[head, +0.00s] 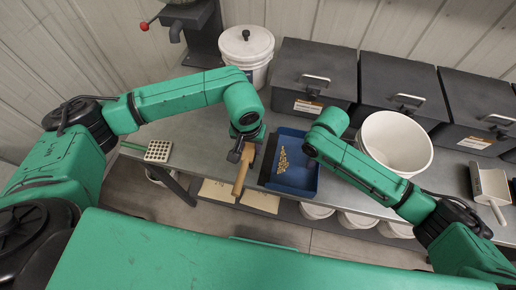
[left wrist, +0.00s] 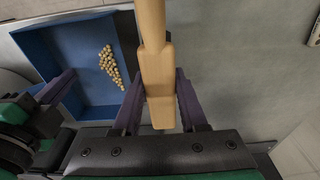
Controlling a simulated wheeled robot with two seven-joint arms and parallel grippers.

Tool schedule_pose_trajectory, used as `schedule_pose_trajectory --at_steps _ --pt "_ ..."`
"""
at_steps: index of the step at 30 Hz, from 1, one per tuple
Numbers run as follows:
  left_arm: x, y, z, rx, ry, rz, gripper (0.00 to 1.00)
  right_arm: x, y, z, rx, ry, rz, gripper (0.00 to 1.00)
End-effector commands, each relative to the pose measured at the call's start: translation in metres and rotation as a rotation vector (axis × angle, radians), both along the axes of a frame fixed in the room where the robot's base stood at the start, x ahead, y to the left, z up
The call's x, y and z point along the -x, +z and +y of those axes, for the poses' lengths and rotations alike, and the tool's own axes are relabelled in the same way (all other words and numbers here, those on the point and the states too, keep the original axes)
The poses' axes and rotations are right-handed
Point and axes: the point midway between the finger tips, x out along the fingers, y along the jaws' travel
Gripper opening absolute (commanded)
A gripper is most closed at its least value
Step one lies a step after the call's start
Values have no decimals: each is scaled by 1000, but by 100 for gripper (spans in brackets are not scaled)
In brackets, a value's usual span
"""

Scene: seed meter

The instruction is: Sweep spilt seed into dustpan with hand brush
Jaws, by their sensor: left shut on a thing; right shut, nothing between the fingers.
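The blue dustpan (head: 301,184) lies at the front edge of the grey table, and a small heap of tan seed (head: 282,161) rests on its floor. The dustpan (left wrist: 68,48) and the seed (left wrist: 112,66) also show in the left wrist view. My left gripper (head: 243,154) is shut on the wooden hand brush (head: 241,175), just left of the dustpan. In the left wrist view the brush's wood (left wrist: 157,75) sits between both fingers; its bristles cannot be made out. My right gripper (left wrist: 57,88) is shut at the dustpan's side, its tips mostly hidden by its arm in the head view.
A lidded white bucket (head: 246,48) and dark bins (head: 314,72) line the back. An open white bucket (head: 396,144) stands right of the dustpan. A scoop (head: 490,184) lies far right, a perforated plate (head: 158,150) at left. Bare table lies between plate and brush.

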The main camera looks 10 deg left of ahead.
Motion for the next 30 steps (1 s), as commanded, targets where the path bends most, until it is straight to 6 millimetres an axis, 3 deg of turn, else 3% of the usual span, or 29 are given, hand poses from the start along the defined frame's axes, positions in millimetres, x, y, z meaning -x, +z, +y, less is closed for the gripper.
schedule_pose_trajectory --at_steps 14,17,24,27,30 --pt "-2 0 12 0 4 5 0 0 0 0 0 0 0 0" --pt "-9 -6 39 3 11 17 0 0 0 0 0 0 0 0" --pt "-27 -18 139 5 12 13 0 0 0 0 1 0 0 0" --pt "-29 -18 163 1 7 3 0 0 0 0 0 0 0 0" --pt "-30 -20 170 0 2 0 0 0 0 0 0 0 0 0"
